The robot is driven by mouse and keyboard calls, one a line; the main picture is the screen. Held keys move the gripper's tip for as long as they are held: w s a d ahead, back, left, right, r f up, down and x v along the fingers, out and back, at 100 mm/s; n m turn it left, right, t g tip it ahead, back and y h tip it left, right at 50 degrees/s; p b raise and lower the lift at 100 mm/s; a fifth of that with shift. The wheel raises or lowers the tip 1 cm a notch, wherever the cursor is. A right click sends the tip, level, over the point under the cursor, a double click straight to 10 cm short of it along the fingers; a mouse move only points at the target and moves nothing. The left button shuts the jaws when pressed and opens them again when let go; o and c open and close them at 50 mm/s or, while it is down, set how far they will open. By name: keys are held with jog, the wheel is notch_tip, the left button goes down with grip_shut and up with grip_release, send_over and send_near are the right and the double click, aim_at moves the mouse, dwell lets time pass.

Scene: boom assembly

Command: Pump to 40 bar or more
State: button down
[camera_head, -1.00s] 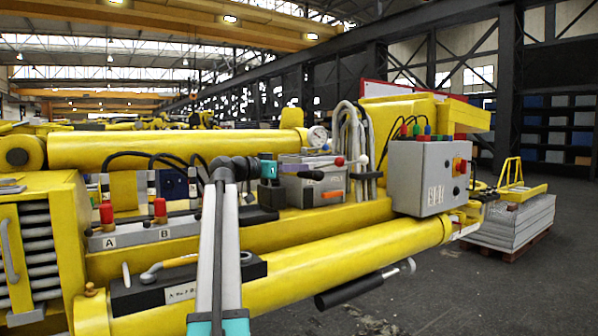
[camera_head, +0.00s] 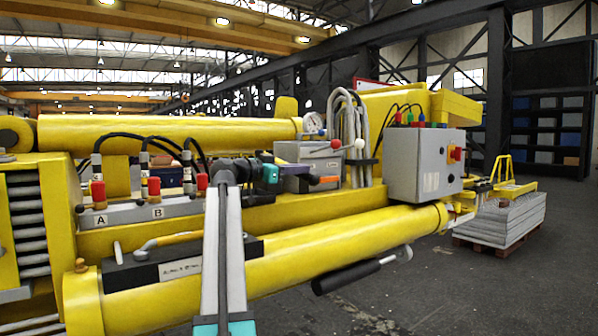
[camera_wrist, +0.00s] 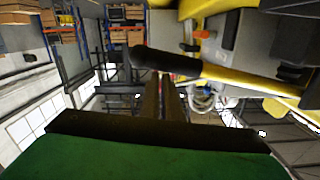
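A grey pump unit (camera_head: 308,153) stands on the yellow boom, with a round white pressure gauge (camera_head: 313,122) behind it. The needle is too small to read. A lever with a red knob (camera_head: 335,144) sticks out over the pump. My gripper (camera_head: 300,180), teal and dark, is at the pump's near left side, close to an orange tip (camera_head: 324,180). In the wrist view two dark fingers (camera_wrist: 161,100) stand close together, and a black grip (camera_wrist: 165,62) crosses just beyond their tips. Contact and finger gap are unclear.
A valve block (camera_head: 130,212) marked A and B with red caps lies left of my arm. A grey control box (camera_head: 425,166) stands to the right. A rod with a black grip (camera_head: 345,277) juts below the lower yellow cylinder (camera_head: 330,250).

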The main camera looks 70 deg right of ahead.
jog(key=shift+w+f, duration=0.35)
jog(key=shift+f, duration=0.55)
jog(key=shift+a+r, duration=0.1)
jog(key=shift+r, duration=0.05)
notch_tip(320, 180, up, 5)
jog(key=a, duration=0.1)
jog(key=v, duration=0.9)
jog(key=shift+a+r+b, duration=0.15)
jog(key=shift+a+b, duration=0.3)
jog(key=shift+s, duration=0.1)
dwell(1.1)
